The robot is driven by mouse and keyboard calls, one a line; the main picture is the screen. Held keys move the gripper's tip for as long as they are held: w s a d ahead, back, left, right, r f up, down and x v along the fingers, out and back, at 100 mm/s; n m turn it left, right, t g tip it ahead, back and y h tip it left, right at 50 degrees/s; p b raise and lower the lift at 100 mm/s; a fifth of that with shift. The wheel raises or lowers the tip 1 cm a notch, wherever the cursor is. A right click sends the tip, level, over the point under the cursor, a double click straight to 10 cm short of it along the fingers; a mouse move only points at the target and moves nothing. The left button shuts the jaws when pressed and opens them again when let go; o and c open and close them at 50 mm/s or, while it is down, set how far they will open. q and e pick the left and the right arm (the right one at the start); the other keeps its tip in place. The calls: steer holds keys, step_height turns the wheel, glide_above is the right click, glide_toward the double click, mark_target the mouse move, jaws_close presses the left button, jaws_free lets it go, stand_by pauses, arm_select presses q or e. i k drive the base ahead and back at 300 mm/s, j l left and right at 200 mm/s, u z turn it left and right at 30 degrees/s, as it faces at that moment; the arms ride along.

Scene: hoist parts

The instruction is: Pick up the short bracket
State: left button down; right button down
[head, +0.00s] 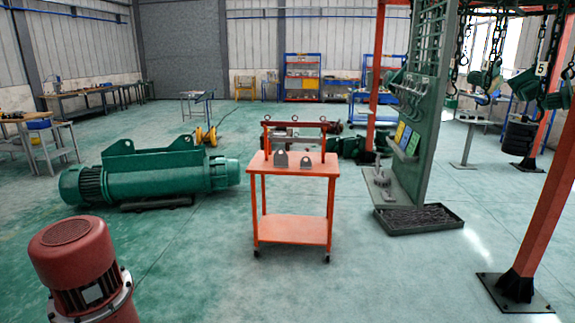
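Two small grey brackets stand on the top of an orange cart (265,169) in the middle of the head view. One bracket (281,159) is on the left and the other bracket (305,166) is on the right, a little nearer the front edge. Each has a rounded upper part with a hole. They look similar in size, and I cannot tell which is the short one. They stand upright and apart from each other. Neither of my grippers is in view.
A green hoist motor (150,175) lies left of the cart; a red motor (80,265) stands front left. A green panel (425,110) and orange posts (540,170) stand right. The floor before the cart is clear.

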mark_target(303, 164)
steer(key=i+u, duration=0.1)
steer(key=i, duration=2.45)
